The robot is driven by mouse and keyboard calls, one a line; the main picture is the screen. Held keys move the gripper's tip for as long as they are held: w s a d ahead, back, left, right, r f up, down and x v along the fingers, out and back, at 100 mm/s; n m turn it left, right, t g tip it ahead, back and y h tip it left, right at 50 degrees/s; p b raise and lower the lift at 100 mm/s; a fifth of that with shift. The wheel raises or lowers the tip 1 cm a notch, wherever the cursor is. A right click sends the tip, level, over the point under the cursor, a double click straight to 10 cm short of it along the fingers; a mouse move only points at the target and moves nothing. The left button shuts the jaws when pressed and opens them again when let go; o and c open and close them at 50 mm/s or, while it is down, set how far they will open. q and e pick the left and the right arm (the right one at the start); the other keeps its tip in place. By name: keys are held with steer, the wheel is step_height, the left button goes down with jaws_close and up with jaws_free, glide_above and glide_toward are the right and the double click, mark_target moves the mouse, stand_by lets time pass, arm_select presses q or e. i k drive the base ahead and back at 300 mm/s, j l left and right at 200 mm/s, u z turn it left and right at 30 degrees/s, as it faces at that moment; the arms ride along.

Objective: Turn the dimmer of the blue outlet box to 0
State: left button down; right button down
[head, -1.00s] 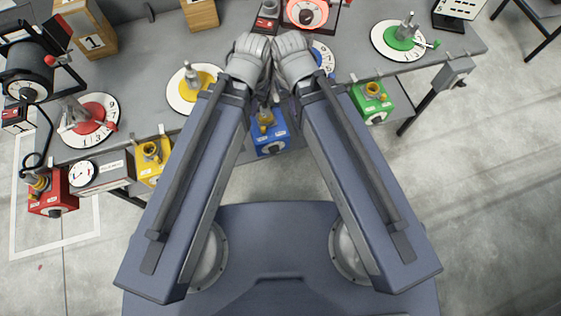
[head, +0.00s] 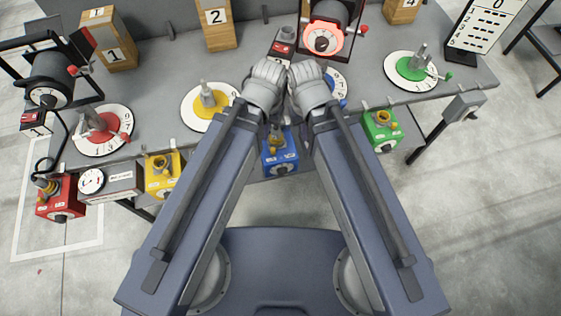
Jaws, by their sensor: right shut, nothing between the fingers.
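The blue outlet box (head: 283,156) hangs at the table's front edge, between my two forearms. A yellow socket is on its top and a dark round dimmer knob (head: 281,169) is on its front face. The knob's setting is too small to read. My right gripper (head: 307,77) is above the table, beyond the blue box, and shut with nothing in it. My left gripper (head: 265,82) is close beside it on the left; its fingertips are hard to make out. Both grippers are apart from the knob in this view.
Yellow (head: 164,182), green (head: 382,132) and red (head: 60,205) outlet boxes line the table's front. A numbered disc with a blue pointer (head: 337,83) is partly hidden behind my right arm. A reel with a glowing red face (head: 322,41) stands beyond my grippers.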

mark_target(282, 171)
steer(key=l+u, duration=0.1)
steer(key=u, duration=0.25)
steer(key=l+u, duration=0.15)
steer(key=u, duration=0.2)
steer(key=k+u, duration=0.1)
steer(key=u, duration=0.25)
steer(key=k+l+u, duration=0.3)
steer(key=l, duration=0.25)
steer(key=k+l+u, duration=0.35)
steer(key=k+l, duration=0.55)
steer(key=k, duration=0.05)
